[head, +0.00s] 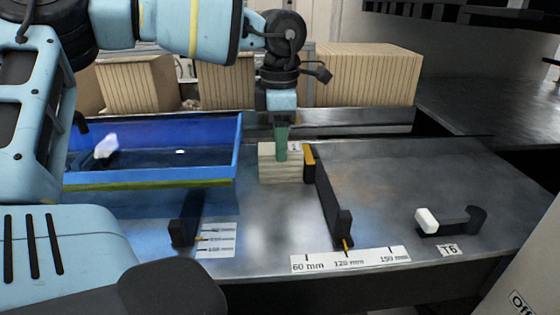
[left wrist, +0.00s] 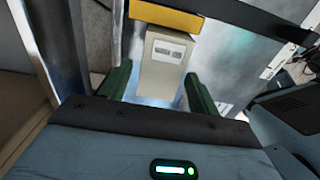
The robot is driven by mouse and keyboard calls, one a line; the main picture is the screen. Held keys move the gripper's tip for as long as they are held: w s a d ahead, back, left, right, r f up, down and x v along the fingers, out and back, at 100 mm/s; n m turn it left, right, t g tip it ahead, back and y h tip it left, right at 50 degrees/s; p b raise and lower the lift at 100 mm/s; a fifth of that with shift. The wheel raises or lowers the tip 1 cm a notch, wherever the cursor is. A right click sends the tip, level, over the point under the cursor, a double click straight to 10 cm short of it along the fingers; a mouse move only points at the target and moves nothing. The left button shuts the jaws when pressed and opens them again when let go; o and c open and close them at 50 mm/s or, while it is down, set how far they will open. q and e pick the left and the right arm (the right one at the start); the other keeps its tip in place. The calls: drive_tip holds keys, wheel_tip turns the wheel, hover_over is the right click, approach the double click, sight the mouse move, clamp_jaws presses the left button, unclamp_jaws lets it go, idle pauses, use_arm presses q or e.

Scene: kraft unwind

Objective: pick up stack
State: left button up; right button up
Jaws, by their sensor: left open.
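The stack (head: 267,172) is a pale, layered block standing on the metal table against a yellow-faced black guide. In the left wrist view, the stack (left wrist: 158,80) shows a light top with a small printed label. My left gripper (head: 282,150) points down at the stack from above and behind. Its green fingers are open. In the left wrist view the gripper (left wrist: 158,90) has one finger on each side of the stack's near part, with a gap visible at both sides. How far down the fingers reach is hard to tell. My right gripper is not in view.
A blue tray (head: 238,160) stands left of the stack, with a whitish item (head: 106,146) in it. The black guide (head: 328,200) runs toward the front scale (head: 350,260). A black and white handle (head: 450,220) lies right. Cardboard stacks (head: 365,77) stand behind.

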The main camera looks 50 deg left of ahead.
sight(271, 172)
use_arm(q)
drive_tip(key=shift+d+f+p, duration=0.1)
drive_tip(key=shift+f+p, duration=0.45)
drive_tip(key=shift+f, duration=2.3)
drive_tip(key=shift+c, duration=0.4)
drive_tip(key=c, duration=0.7)
